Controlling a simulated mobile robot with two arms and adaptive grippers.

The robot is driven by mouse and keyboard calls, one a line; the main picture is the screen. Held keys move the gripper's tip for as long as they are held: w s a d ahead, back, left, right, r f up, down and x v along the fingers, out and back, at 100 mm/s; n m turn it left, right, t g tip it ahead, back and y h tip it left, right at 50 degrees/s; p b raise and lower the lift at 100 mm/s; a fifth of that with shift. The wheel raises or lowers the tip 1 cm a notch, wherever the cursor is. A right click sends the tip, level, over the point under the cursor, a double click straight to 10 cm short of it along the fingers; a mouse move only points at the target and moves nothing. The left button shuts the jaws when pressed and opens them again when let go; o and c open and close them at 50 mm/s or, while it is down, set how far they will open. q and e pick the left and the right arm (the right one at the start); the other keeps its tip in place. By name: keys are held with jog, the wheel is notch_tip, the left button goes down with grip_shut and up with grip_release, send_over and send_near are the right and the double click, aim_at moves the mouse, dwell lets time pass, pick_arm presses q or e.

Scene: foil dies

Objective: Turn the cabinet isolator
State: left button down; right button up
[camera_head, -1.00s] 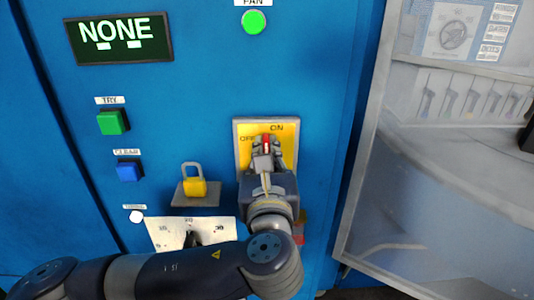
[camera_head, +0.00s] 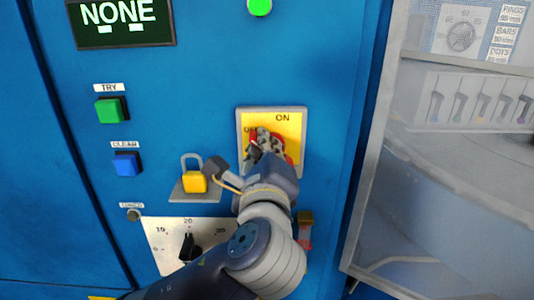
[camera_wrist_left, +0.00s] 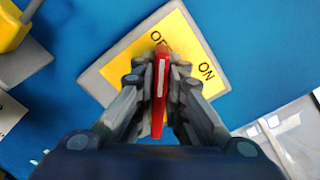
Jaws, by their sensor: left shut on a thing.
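The cabinet isolator has a yellow plate (camera_head: 290,122) in a grey frame on the blue cabinet, marked OFF and ON; it also shows in the left wrist view (camera_wrist_left: 185,40). Its red handle (camera_head: 289,158) is mostly hidden by my gripper in the head view. In the left wrist view the red handle (camera_wrist_left: 159,85), with a white stripe, sits between my fingers, and its tip points at the partly covered OFF mark. My left gripper (camera_head: 264,143) is shut on this handle and looks rolled against the plate. My right gripper is not in view.
A yellow padlock (camera_head: 194,181) on a grey bracket is close left of my gripper. A dial plate (camera_head: 165,232) with a black knob lies below. Green (camera_head: 109,111) and blue (camera_head: 126,164) buttons are further left. A clear-panelled door (camera_head: 440,190) stands at right.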

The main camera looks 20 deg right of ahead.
pick_arm(q)
jog(key=n, duration=0.2)
jog(key=n+b, duration=0.1)
jog(key=shift+a+f+n, duration=0.15)
jog(key=shift+f+n, duration=0.2)
jog(key=shift+n, duration=0.05)
jog(key=shift+a+f+n+b, duration=0.15)
jog(key=shift+n+b, duration=0.3)
jog(key=shift+n, duration=0.6)
jog(key=shift+d+f+n+b, duration=0.1)
jog(key=shift+n+b, duration=0.3)
jog(key=shift+n, duration=0.65)
jog(key=c, duration=1.7)
grip_release()
jog(key=shift+o, duration=0.2)
jog(key=shift+a, duration=0.1)
jog(key=v, duration=0.7)
jog(key=shift+s, duration=0.2)
